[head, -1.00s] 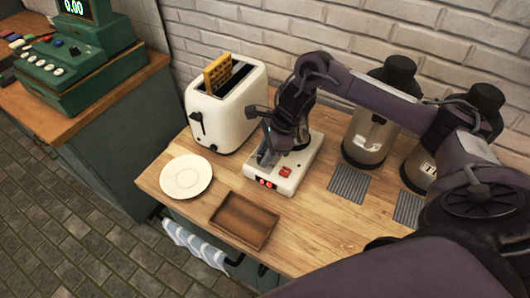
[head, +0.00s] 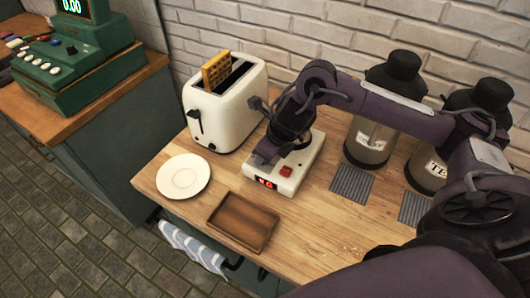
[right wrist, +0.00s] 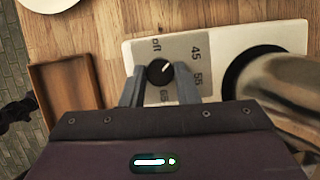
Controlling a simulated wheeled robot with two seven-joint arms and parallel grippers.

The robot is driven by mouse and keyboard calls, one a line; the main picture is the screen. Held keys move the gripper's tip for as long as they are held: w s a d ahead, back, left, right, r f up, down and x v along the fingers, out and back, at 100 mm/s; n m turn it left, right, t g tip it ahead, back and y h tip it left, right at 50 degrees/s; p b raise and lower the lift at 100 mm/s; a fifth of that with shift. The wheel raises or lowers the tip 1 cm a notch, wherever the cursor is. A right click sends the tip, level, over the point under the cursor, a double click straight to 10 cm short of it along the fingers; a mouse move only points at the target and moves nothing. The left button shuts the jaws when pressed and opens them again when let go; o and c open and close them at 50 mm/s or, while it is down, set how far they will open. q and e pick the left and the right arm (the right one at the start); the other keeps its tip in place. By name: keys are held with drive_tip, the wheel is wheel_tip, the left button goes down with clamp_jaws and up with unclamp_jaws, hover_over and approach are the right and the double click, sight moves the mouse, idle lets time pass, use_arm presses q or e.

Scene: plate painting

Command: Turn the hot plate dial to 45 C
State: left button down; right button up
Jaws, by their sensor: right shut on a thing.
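The white hot plate (head: 308,160) stands on the wooden counter, with a red lit display on its front that is too small to read and a red switch. The dial's white mark points to the upper right, toward the 45 side. My right gripper (right wrist: 155,85) is shut on the dial, one finger on each side. In the head view my right wrist hides the dial. My left gripper is out of view.
A toaster (head: 222,115) stands close behind and left of the hot plate. A white plate (head: 183,176) and a brown tray (head: 243,221) lie in front. Dispensers (head: 368,135) stand at right with grey mats (head: 352,183). A shiny round metal part (right wrist: 285,75) is beside the dial.

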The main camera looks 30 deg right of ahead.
drive_tip(key=shift+r+m+h, duration=0.1)
drive_tip(key=shift+m+h, duration=0.3)
drive_tip(key=shift+m, duration=0.6)
drive_tip(key=o, duration=1)
drive_tip(key=shift+c, duration=0.2)
drive_tip(key=p+v, duration=0.1)
drive_tip(key=v, duration=0.5)
drive_tip(key=shift+s+r, duration=0.1)
drive_tip(key=shift+r, duration=0.2)
drive_tip(key=shift+s+r, duration=0.3)
drive_tip(key=shift+r, duration=0.15)
